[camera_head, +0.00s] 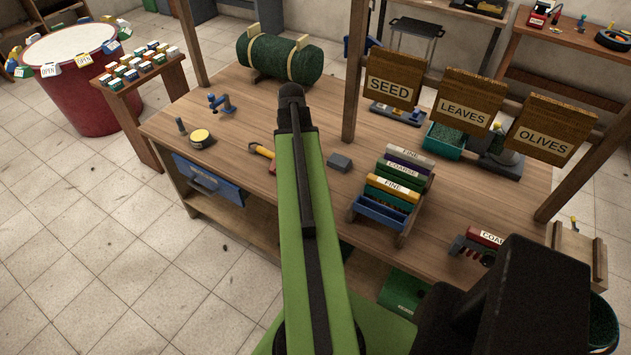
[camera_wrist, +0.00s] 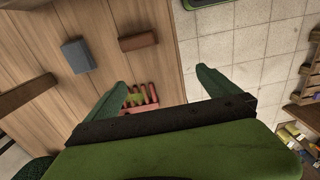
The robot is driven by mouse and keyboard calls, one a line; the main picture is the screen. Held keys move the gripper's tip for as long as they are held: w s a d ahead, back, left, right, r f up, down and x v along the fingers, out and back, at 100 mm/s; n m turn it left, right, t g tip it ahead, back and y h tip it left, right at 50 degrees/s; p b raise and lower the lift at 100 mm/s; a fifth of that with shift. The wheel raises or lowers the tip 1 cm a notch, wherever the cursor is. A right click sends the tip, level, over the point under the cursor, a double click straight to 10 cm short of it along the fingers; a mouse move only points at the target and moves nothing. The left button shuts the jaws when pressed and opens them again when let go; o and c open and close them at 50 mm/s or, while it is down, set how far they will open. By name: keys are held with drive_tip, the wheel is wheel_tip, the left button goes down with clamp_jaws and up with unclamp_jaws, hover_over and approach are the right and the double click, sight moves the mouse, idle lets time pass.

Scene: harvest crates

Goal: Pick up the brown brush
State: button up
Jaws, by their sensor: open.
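A small brown block (camera_wrist: 138,41), which looks like the brown brush, lies on the wooden bench near its front edge in the wrist view. I cannot make out bristles. My gripper (camera_wrist: 162,82) is open in the wrist view, with green fingers spread wide and nothing held. The brown block lies above the fingertips in that picture, apart from them. In the head view I cannot pick out the brown block; my green arm (camera_head: 305,220) covers part of the bench, and my gripper does not show there.
A grey block (camera_head: 340,162) lies near the brown one; it also shows in the wrist view (camera_wrist: 78,56). A red, pronged thing (camera_wrist: 152,106) shows between my fingers. A yellow-handled tool (camera_head: 262,150), a rack (camera_head: 378,214) and hanging signs (camera_head: 392,80) stand around.

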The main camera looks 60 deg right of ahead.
drive_tip(key=s+d+r, duration=0.2)
drive_tip(key=s+d, duration=0.3)
drive_tip(key=f+b, duration=0.5)
drive_tip(key=f, duration=0.1)
drive_tip(key=f+b, duration=1.2)
drive_tip(key=shift+a, duration=0.35)
drive_tip(key=shift+r, duration=0.1)
drive_tip(key=shift+c, duration=0.3)
drive_tip(key=c, duration=1.1)
drive_tip(key=shift+o, duration=0.2)
